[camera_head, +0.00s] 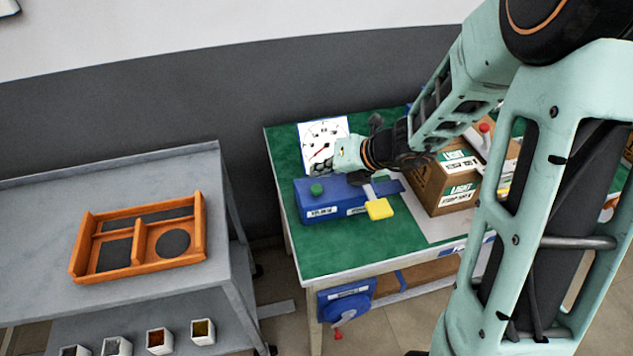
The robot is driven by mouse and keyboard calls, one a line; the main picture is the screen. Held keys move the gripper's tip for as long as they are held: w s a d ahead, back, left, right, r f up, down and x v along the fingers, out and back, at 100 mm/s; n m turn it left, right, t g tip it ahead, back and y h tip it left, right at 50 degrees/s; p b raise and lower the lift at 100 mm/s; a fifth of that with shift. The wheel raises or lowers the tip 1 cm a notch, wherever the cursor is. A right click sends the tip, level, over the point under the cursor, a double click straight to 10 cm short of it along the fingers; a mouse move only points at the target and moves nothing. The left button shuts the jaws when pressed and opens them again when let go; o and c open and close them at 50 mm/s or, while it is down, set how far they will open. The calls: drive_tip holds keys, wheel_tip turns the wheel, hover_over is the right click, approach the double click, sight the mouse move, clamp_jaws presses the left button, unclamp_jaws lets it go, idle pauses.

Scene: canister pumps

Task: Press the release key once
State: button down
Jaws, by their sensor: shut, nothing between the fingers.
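A blue box (331,209) with a white label lies on the green-topped table (345,250). A round green button (316,189) stands on its top left. A yellow paddle (379,209) sticks out from its front right side. No readable mark tells me which of these is the release key. My gripper (319,169) reaches in from the right, shut and empty. Its dark fingertips are just behind and above the green button in the picture; a gap seems to show between them, but contact is hard to judge. My wrist hides part of the box's back edge.
A white card with a dial (322,138) stands behind the box. A labelled cardboard box (431,190) stands to the right, partly behind my arm. A grey cart (50,230) at left carries an orange tray (139,266); small cups sit below. Green tabletop in front of the blue box is clear.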

drive_tip(key=shift+r+p, duration=1.05)
drive_tip(key=shift+r, duration=0.45)
